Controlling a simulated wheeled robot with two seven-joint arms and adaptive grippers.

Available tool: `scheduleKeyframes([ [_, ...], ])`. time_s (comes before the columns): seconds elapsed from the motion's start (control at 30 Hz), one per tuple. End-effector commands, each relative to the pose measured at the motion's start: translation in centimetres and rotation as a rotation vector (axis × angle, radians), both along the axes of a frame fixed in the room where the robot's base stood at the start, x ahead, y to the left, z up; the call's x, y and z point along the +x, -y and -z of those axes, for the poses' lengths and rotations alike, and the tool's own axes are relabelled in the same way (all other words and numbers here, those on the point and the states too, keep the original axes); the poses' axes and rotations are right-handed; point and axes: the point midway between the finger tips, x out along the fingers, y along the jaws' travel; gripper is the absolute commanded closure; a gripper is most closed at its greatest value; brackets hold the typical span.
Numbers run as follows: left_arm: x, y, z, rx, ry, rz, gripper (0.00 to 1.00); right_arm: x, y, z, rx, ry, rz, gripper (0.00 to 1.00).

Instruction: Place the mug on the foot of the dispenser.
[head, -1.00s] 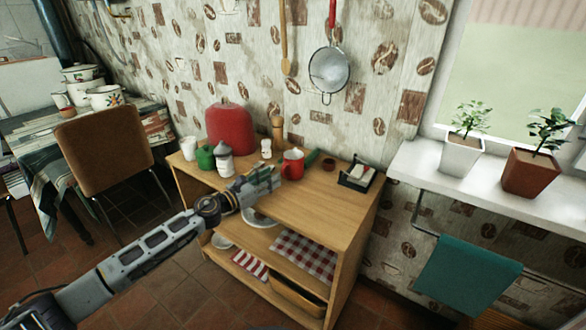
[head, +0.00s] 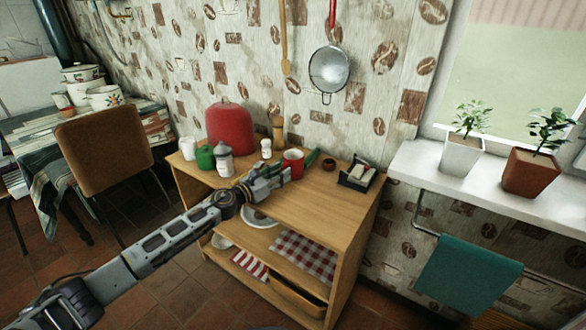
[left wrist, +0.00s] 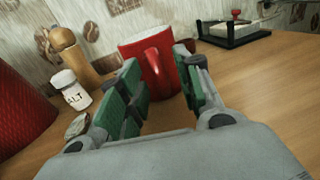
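The red mug (head: 293,156) with a pale inside stands upright on the wooden cabinet top; its lower part is hidden by my left gripper (head: 283,176). In the left wrist view the mug (left wrist: 140,46) is just ahead, its handle showing between the green-padded fingers of my left gripper (left wrist: 158,72). The fingers are apart, with no clear grip on the handle; I cannot tell whether they touch it. A large red domed thing (head: 230,125) stands at the back left of the top; I cannot tell whether it is the dispenser, and no foot is clear. My right gripper is not in view.
A wooden mill (left wrist: 76,50) and salt shaker (left wrist: 70,92) stand left of the mug. A green jar (head: 205,157), a pale shaker (head: 224,162) and a white cup (head: 188,148) are farther left. A dark tray (head: 353,184) lies right. The front right cabinet top (head: 325,205) is clear.

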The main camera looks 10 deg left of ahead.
Motion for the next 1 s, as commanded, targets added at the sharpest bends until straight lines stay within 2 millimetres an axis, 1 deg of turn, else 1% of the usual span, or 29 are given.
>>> scheduleKeyframes([
  [0.43,0.03,0.02,0.01,0.0,0.0,0.0,0.66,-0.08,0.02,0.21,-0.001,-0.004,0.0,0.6],
  [0.47,0.03,0.02,0.02,0.0,0.0,0.0,0.67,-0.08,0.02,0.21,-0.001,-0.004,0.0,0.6],
  [0.7,0.02,0.01,0.02,0.0,0.0,0.0,0.98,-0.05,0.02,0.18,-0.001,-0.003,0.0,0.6],
  [0.73,0.03,0.02,0.02,0.0,0.0,0.0,1.0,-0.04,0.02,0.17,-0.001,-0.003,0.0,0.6],
  [1.0,0.03,0.03,-0.08,-0.001,0.001,0.0,1.0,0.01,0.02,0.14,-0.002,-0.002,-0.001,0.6],
])
